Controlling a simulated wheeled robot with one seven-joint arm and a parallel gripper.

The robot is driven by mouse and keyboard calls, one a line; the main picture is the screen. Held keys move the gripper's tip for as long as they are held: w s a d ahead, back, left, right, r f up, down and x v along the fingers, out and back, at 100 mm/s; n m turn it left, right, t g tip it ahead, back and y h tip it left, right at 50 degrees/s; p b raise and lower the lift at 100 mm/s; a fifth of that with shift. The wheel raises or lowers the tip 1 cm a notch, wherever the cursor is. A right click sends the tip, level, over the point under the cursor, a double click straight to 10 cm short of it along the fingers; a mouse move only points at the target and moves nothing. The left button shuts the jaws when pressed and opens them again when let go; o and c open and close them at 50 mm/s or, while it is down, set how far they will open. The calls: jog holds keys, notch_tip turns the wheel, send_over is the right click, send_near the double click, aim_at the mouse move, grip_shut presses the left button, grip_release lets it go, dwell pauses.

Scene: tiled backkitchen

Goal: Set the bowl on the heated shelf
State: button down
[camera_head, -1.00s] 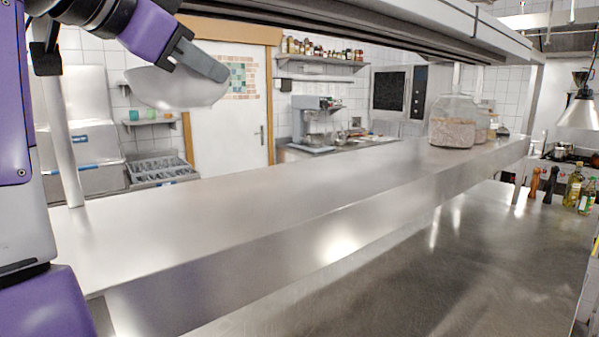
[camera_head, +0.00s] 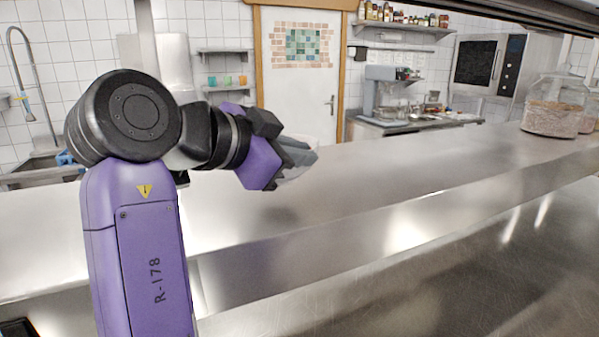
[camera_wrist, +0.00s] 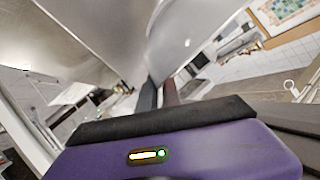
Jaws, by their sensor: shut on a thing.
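My gripper (camera_head: 306,157) is shut on the white bowl (camera_head: 303,139), which is mostly hidden behind the fingers in the head view. In the wrist view the bowl (camera_wrist: 190,28) shows large and pale just beyond the dark fingers (camera_wrist: 158,95). The heated shelf, which I take to be the long steel shelf (camera_head: 365,185), runs across the head view. The bowl is low over its left-middle part, with a dim shadow on the steel below. I cannot tell for certain whether the bowl touches the shelf.
A glass jar (camera_head: 553,108) stands at the shelf's far right end. An overhead steel rail (camera_head: 500,18) crosses the top right. A lower steel counter (camera_head: 480,265) lies in front. The shelf between the bowl and the jar is clear.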

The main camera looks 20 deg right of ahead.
send_over(299, 213)
jog(key=shift+f+p, duration=0.45)
jog(key=shift+f, duration=1.6)
jog(key=c, duration=1.5)
grip_release()
jog(key=shift+f, duration=0.1)
jog(key=b+v, duration=0.4)
jog(key=v, duration=0.8)
